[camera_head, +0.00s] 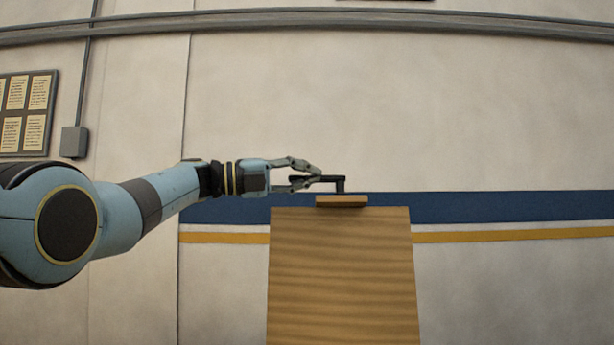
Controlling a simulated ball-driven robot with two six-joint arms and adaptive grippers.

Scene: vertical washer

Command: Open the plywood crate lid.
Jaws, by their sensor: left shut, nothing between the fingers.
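A light-brown plywood panel (342,280) with wood grain stands at the lower middle; I cannot tell whether it is the crate's lid or another side. A small wooden block (341,201) sits at its top edge, with a black handle (340,184) above it. My left gripper (319,178) comes in from the left at handle height. It is shut with nothing held, its fingertips overlapping the handle's left end in the picture; I cannot tell whether they touch. The crate's inside is hidden. My right gripper is not in view.
A pale wall with a blue band (510,205) and a yellow stripe (510,234) is behind. A notice board (27,112) and a grey box (74,142) hang at the left. The space right of the panel looks clear.

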